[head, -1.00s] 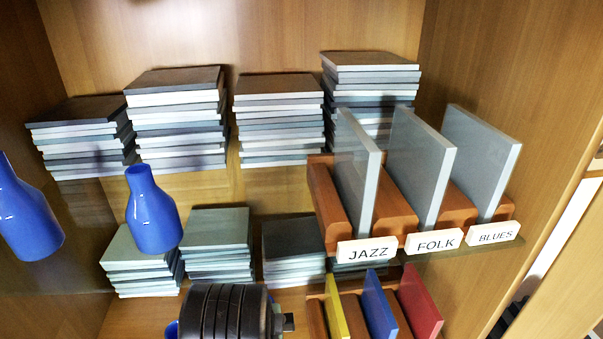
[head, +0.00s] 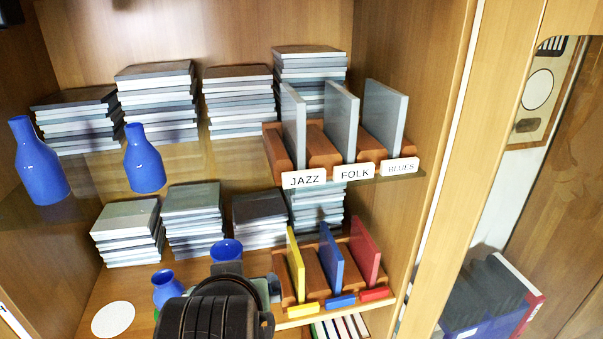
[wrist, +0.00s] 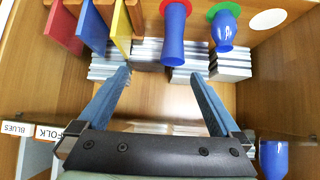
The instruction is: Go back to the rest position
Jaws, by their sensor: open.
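My gripper (wrist: 160,72) is open and empty in the wrist view, its two blue fingers wide apart. In the head view my dark arm is at the bottom centre, in front of the lower shelf, and hides the fingers.
The upper shelf holds two blue vases (head: 42,168) (head: 144,162), grey stacks (head: 158,105) and a rack labelled JAZZ, FOLK, BLUES (head: 323,150). Below, a rack with yellow, blue and red panels (head: 365,250) stands right of my arm. A white disc (head: 113,319) lies left. The cabinet's side (head: 455,170) bounds the right.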

